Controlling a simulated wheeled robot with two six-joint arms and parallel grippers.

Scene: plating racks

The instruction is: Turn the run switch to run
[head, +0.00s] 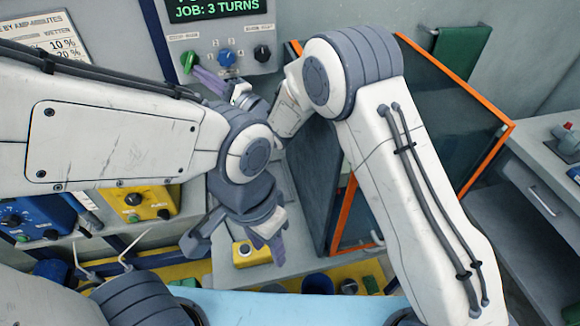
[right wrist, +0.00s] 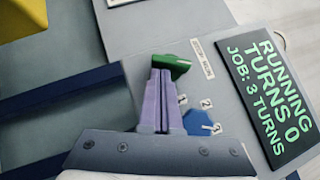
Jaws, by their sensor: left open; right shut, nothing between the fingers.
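The control panel (head: 240,70) carries a green knob (head: 188,62), a blue knob (head: 227,58) and a black knob (head: 262,52). The green knob, seemingly the run switch, also shows in the right wrist view (right wrist: 172,64), with a small label beside it. The display (right wrist: 272,100) reads RUNNING, TURNS 0, JOB: 3 TURNS. My right gripper (head: 196,72) is shut and empty, its purple fingertips (right wrist: 160,70) at the green knob; whether they touch it is unclear. My left gripper (head: 266,240) is open and empty, low over the bench, away from the panel.
A yellow box with a white button (head: 246,252) stands on the bench by my left gripper. Blue (head: 32,215) and yellow (head: 140,203) units with knobs stand at left. An orange-framed dark glass enclosure (head: 430,110) stands right of the panel, behind my right arm.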

